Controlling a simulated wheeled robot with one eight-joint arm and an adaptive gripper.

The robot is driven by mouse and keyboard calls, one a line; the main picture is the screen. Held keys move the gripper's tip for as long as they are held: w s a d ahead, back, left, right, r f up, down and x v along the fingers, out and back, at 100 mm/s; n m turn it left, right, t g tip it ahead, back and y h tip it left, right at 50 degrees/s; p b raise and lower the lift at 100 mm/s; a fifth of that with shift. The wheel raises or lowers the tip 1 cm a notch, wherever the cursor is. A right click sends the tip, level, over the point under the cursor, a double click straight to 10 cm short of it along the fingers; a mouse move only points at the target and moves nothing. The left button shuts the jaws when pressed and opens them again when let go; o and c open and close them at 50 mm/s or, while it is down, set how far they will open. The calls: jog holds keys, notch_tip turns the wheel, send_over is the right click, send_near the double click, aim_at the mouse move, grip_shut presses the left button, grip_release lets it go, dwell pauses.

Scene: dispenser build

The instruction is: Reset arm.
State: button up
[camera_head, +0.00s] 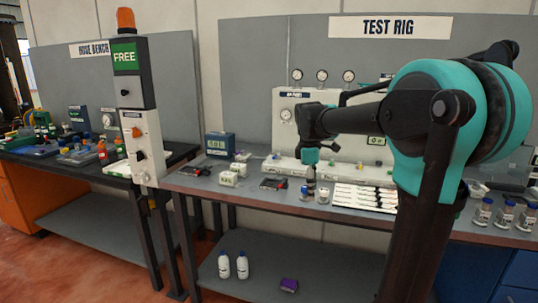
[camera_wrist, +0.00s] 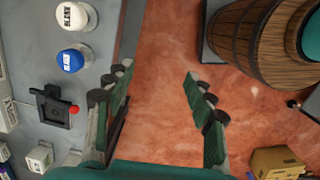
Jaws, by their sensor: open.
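My arm reaches across the front of the test rig bench (camera_head: 240,192) in the head view. Its dark wrist ends near the middle of the bench, in front of the white panel; my fingers cannot be made out clearly there. In the wrist view my gripper (camera_wrist: 158,72) is open, with its two green and black jointed fingers spread wide. Only reddish floor shows between them, and nothing is held. The left finger appears close to the bench edge in that picture, but I cannot tell the height gap.
The wrist view shows a wooden barrel (camera_wrist: 250,40), a cardboard box (camera_wrist: 275,162), and a blue-lidded container (camera_wrist: 72,60) on the grey surface. The head view shows the FREE signal post (camera_head: 134,75), a white tray (camera_head: 364,195), small jars (camera_head: 504,213), and two white bottles (camera_head: 242,265) below.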

jog(key=s+d+f+m+t, duration=0.2)
jog(key=s+f+m, duration=0.5)
jog(key=s+f, duration=0.3)
jog(key=s+d+f+m+t+y, duration=0.1)
jog(key=s+d+f+m, duration=0.1)
jog(key=s+f+m, duration=0.5)
notch_tip(320, 180, down, 4)
jog(key=s, duration=0.2)
jog(key=shift+s+d+r+t, duration=0.25)
jog(key=shift+s+d+t, duration=0.1)
jog(key=shift+t, duration=0.05)
